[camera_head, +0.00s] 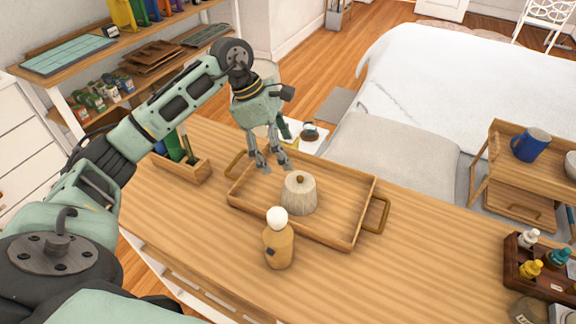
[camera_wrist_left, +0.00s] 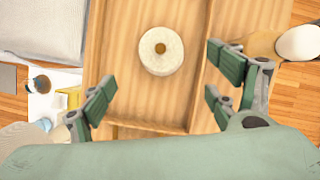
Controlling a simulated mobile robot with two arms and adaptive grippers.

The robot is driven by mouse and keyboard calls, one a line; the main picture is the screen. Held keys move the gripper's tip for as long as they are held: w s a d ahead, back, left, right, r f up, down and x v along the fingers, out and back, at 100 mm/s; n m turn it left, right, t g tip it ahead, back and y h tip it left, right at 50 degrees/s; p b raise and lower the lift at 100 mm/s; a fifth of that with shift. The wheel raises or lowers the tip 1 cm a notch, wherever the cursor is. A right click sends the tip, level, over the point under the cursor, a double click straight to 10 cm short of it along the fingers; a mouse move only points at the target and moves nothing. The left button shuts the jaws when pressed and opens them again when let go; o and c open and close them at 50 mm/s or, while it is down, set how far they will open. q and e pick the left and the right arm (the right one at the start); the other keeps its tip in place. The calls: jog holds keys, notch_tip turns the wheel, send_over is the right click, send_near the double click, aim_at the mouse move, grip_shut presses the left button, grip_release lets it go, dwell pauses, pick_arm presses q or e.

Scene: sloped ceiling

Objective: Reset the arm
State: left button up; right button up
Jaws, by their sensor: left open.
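My left arm reaches in from the left in the head view. Its left gripper (camera_head: 270,168) points down over the left part of a wooden tray (camera_head: 338,234). The fingers are spread and nothing is between them. A pale round lidded pot (camera_head: 299,193) with a small brown knob stands in the tray, to the right of the fingers and apart from them. In the left wrist view the open gripper (camera_wrist_left: 165,95) frames the near end of the tray, with the pot (camera_wrist_left: 160,51) beyond the fingertips. My right gripper is not in view.
A tan bottle with a white round top (camera_head: 278,240) stands just in front of the tray. A narrow wooden box (camera_head: 183,168) sits left of the tray. A small caddy of bottles (camera_head: 540,262) is at the right. The tabletop between the tray and caddy is clear.

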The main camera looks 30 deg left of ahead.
pick_arm(q)
jog(key=shift+s+a+r, duration=0.1)
jog(key=shift+a+r, duration=0.05)
jog(key=shift+r, duration=0.3)
